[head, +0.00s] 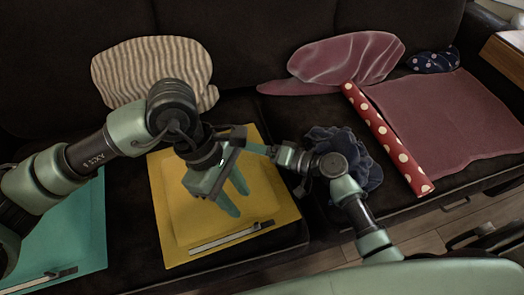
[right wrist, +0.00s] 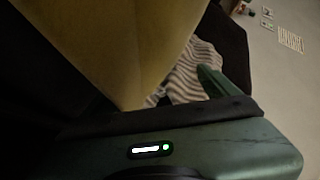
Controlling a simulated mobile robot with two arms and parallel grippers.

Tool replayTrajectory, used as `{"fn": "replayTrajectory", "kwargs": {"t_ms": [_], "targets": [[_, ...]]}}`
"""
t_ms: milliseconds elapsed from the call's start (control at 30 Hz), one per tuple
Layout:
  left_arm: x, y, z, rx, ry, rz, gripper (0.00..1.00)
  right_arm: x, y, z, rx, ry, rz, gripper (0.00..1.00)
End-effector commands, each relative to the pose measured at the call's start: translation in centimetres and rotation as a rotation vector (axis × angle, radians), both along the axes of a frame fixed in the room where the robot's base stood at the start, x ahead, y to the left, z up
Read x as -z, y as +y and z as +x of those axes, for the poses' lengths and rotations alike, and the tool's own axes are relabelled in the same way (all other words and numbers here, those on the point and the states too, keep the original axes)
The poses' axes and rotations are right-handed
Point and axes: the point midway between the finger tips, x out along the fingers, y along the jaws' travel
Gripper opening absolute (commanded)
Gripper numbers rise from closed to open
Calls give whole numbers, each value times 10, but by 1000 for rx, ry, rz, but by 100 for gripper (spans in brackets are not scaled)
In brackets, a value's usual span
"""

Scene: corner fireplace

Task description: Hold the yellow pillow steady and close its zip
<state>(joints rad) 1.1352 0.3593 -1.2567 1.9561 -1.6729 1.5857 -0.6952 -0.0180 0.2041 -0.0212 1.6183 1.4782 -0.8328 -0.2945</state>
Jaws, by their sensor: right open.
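The yellow pillow (head: 175,205) lies flat on the dark sofa seat in the head view. Its zip (head: 222,240) runs along the front edge as a pale strip, with a small metal piece (head: 264,225) near the right end. My left gripper (head: 238,205) is over the pillow's middle, its two green fingers apart, pointing down toward the zip, nothing seen between them. My right gripper (head: 250,148) is at the pillow's back right edge, partly hidden behind the left hand. In the right wrist view the yellow fabric (right wrist: 105,45) is very close and a green finger (right wrist: 210,80) shows.
A teal pillow (head: 75,235) with a zip lies at left. A striped cushion (head: 130,70) leans behind. A crumpled dark blue cloth (head: 368,172) is right of the yellow pillow. Farther right are a red dotted roll (head: 390,140), pink cushions (head: 445,115) and a navy dotted cushion (head: 433,60).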

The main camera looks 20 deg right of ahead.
Motion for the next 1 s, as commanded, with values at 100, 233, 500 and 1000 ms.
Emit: {"fn": "replayTrajectory", "kwargs": {"t_ms": [100,233,500,1000], "targets": [[0,0,0,0,0,0,36,1,1,1,0,1,-1,89],[0,0,0,0,0,0,36,1,1,1,0,1,-1,89],[0,0,0,0,0,0,36,1,1,1,0,0,-1,20],[12,4,-15,-186,63,-155,17,3,0,0,0,2,-8,18]]}}
